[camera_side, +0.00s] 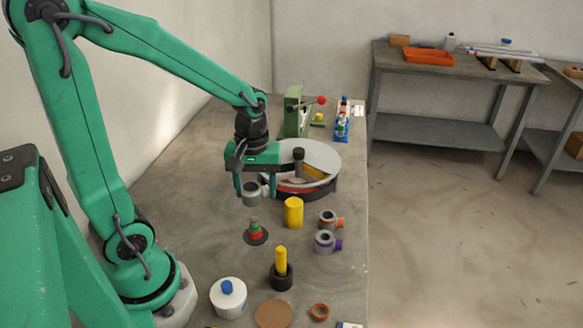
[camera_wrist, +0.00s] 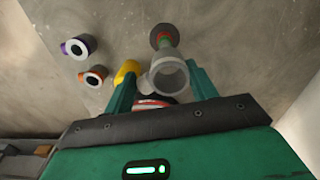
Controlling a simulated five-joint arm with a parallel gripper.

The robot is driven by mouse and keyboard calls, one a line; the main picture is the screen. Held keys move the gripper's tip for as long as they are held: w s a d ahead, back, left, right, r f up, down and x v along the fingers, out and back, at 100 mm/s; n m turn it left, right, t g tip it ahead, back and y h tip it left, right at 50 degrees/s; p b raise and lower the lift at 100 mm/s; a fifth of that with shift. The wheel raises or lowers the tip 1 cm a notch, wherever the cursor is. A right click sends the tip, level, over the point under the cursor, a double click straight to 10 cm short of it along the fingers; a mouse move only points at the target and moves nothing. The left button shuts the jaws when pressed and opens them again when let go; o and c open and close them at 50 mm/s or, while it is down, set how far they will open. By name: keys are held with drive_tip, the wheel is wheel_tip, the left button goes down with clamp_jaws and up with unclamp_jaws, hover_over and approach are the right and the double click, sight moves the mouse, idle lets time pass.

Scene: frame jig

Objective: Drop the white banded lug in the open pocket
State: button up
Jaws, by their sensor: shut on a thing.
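The white banded lug (camera_side: 251,194) is a grey ring with a pale stub on its side. My gripper (camera_side: 254,188) is shut on it and holds it above the table, left of the round drum. In the wrist view the lug (camera_wrist: 169,76) sits between the fingers of my gripper (camera_wrist: 163,86), its ring opening facing the camera. The round drum (camera_side: 331,188) has a pale top with an open sector, where red and yellow inner parts show. I cannot clearly tell which part is the open pocket. The drum is mostly hidden in the wrist view.
Below the lug stands a red-and-green post on a dark base (camera_side: 256,236). A yellow cylinder (camera_side: 293,212), an orange-banded ring (camera_side: 328,219) and a purple-banded ring (camera_side: 325,242) stand to the right. A yellow peg (camera_side: 281,262) and white pot (camera_side: 228,299) are in front.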

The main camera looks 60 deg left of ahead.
drive_tip(key=shift+r, duration=0.4)
drive_tip(key=w+a+f+m, duration=0.1)
drive_tip(key=w+a+m, duration=0.3)
drive_tip(key=w+m, duration=0.4)
drive_tip(key=w+a+f+m, duration=0.1)
drive_tip(key=w+a+m, duration=0.4)
drive_tip(key=m, duration=1.3)
drive_tip(key=w, duration=0.3)
drive_tip(key=shift+w+m, duration=0.2)
drive_tip(key=shift+m, duration=0.1)
drive_tip(key=shift+f, duration=0.1)
drive_tip(key=shift+f, duration=2.35)
